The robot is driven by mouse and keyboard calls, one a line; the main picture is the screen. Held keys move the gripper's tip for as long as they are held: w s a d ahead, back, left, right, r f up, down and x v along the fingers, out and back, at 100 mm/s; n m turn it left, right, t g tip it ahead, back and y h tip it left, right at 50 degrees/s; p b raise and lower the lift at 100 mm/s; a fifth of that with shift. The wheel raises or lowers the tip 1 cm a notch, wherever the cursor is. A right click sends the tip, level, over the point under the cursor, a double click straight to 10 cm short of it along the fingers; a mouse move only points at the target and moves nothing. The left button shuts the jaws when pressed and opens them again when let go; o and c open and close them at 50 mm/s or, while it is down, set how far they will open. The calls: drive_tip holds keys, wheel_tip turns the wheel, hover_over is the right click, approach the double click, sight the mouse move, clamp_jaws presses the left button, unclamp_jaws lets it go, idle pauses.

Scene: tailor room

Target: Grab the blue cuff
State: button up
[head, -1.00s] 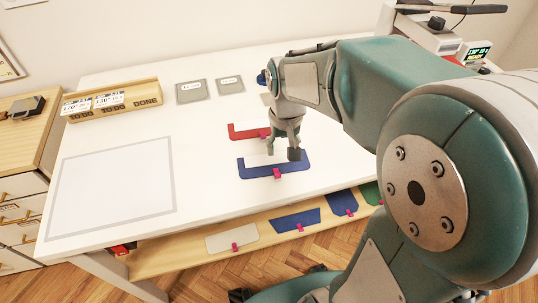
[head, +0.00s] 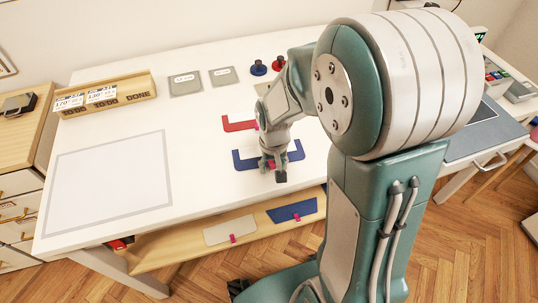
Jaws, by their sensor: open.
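A flat blue U-shaped piece (head: 243,160) lies on the white table near its front edge; a gripper is over its middle, hiding part of it and most of its pink tab. A second blue piece, a trapezoid (head: 293,210) with a pink tab, lies on the wooden shelf below the table edge. Which of the two is the blue cuff is not marked. My gripper (head: 273,170) is open and empty, pointing down at the front middle of the U-shaped piece. Whether its fingertips touch the piece or the table I cannot tell.
A red U-shaped piece (head: 238,124) lies just behind. A white piece (head: 230,231) is on the shelf (head: 160,256). Grey plates (head: 185,83), red and blue round-based knobs and a wooden card tray (head: 108,97) stand at the back. The outlined left area (head: 110,175) is clear.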

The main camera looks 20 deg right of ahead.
clamp_jaws()
drive_tip(key=shift+r, duration=0.1)
idle(0.3)
